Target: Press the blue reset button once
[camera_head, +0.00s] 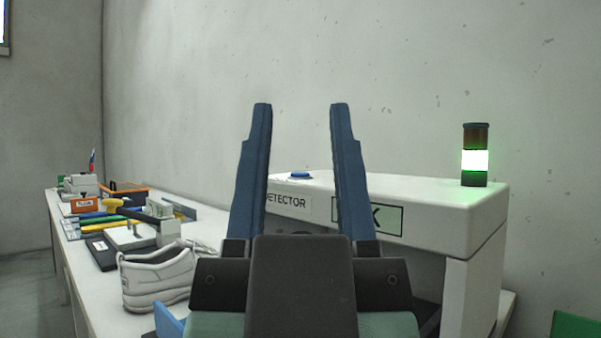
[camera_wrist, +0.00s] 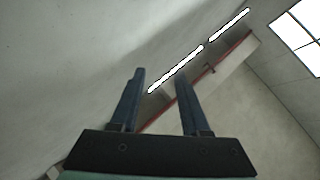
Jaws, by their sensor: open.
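The blue reset button (camera_head: 300,175) is a low round cap on top of the white detector housing (camera_head: 455,215), towards its left end. My gripper (camera_head: 301,106) is upright in the head view, its two dark blue fingers spread wide with nothing between them. The button shows in the gap between the fingers, farther back, and nothing visible touches it. In the wrist view my gripper (camera_wrist: 158,80) is also open and empty, pointing at the upper wall and ceiling; the button is not in that view.
A stack light (camera_head: 475,155) with its middle segment lit green stands on the housing's right end. A white shoe (camera_head: 157,277) and several tools lie on the white table at left. A green panel (camera_head: 576,328) is at lower right. The wall behind is bare.

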